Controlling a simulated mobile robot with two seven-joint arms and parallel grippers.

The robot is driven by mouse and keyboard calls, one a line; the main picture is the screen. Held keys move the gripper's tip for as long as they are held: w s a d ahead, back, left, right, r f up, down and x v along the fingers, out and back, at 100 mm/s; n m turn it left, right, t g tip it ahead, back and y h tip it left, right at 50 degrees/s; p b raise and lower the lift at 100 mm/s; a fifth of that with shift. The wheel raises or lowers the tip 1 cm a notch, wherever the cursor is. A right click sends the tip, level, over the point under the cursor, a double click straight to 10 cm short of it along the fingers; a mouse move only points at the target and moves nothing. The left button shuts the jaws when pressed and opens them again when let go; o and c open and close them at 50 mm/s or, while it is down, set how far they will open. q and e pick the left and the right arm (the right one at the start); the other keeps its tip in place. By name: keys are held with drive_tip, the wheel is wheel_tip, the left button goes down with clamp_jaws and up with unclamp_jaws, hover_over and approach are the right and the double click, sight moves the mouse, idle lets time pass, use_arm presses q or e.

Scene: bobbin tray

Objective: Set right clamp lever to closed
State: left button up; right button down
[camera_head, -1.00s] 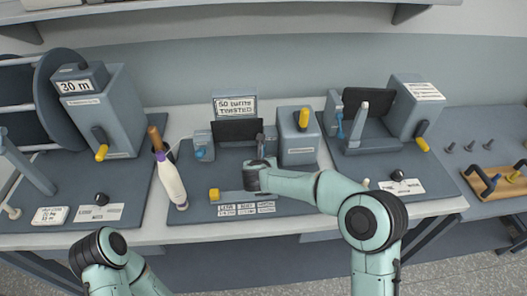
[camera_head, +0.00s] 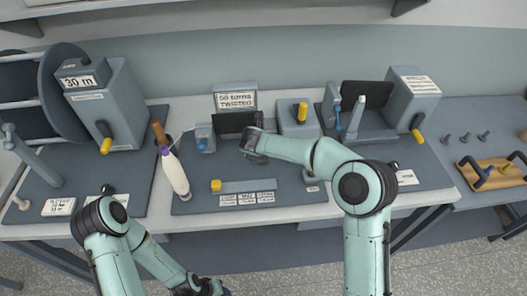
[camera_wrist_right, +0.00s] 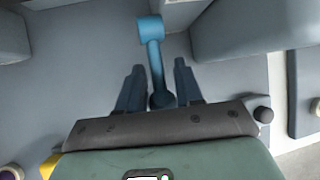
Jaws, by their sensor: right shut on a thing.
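The right clamp lever (camera_wrist_right: 152,50) is blue with a square knob and shows in the right wrist view, rising from a round dark pivot. My right gripper (camera_wrist_right: 160,85) has one finger on each side of its lower part and is shut on it. In the head view my right gripper (camera_head: 251,143) is at the right of the middle station, and its hand and arm hide the lever there. The left clamp (camera_head: 203,139) with its blue lever stands left of the dark panel. My left gripper (camera_head: 205,288) is low at the bottom edge, its fingers unclear.
A grey box with a yellow knob (camera_head: 302,112) stands right of my right gripper. A white bottle-shaped object (camera_head: 174,174) lies at the middle station's left edge. A yellow-ended bar (camera_head: 216,185) is in front. The right station has an upright grey lever (camera_head: 357,115).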

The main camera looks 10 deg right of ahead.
drive_tip(key=shift+r, duration=0.1)
drive_tip(key=c, duration=0.8)
unclamp_jaws()
drive_tip(key=shift+c, duration=0.2)
drive_tip(key=v, duration=1.3)
drive_tip(key=shift+s+b, duration=0.15)
drive_tip(key=shift+b, duration=0.3)
drive_tip(key=shift+a, duration=0.1)
